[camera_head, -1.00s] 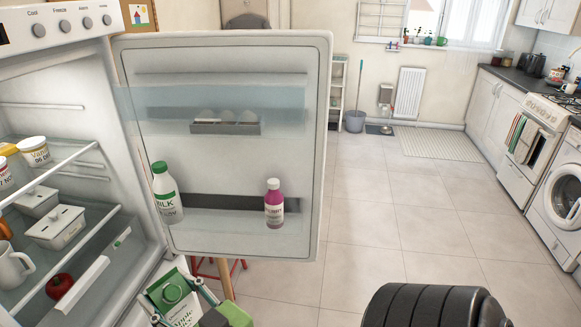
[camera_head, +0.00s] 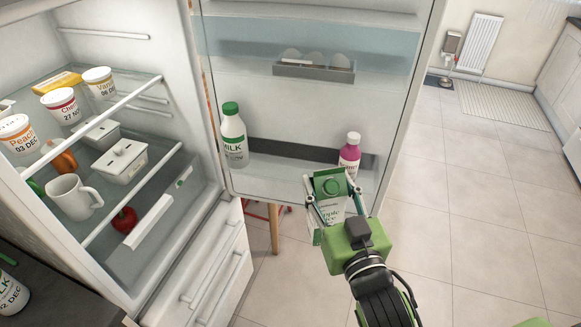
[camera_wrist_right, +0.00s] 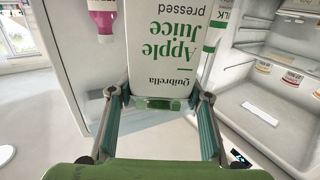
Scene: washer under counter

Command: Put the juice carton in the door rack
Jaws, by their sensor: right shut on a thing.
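The juice carton (camera_head: 331,204) is white and green with apple juice lettering. My right gripper (camera_head: 329,212) is shut on it, with a finger on each side. In the right wrist view the carton (camera_wrist_right: 175,45) stands between the fingers of the gripper (camera_wrist_right: 160,98). In the head view the carton overlaps the front of the lower door rack (camera_head: 277,172); whether it touches the rack is unclear. The rack is on the open fridge door and holds a green-capped milk bottle (camera_head: 233,137) on the left and a pink bottle (camera_head: 349,156) on the right. My left gripper is out of view.
An egg holder (camera_head: 313,70) sits on the upper door rack. The fridge shelves at left hold yogurt tubs (camera_head: 61,105), white butter dishes (camera_head: 122,160), a mug (camera_head: 73,197) and a tomato (camera_head: 124,220). Rack space between the two bottles looks clear. Open floor lies at right.

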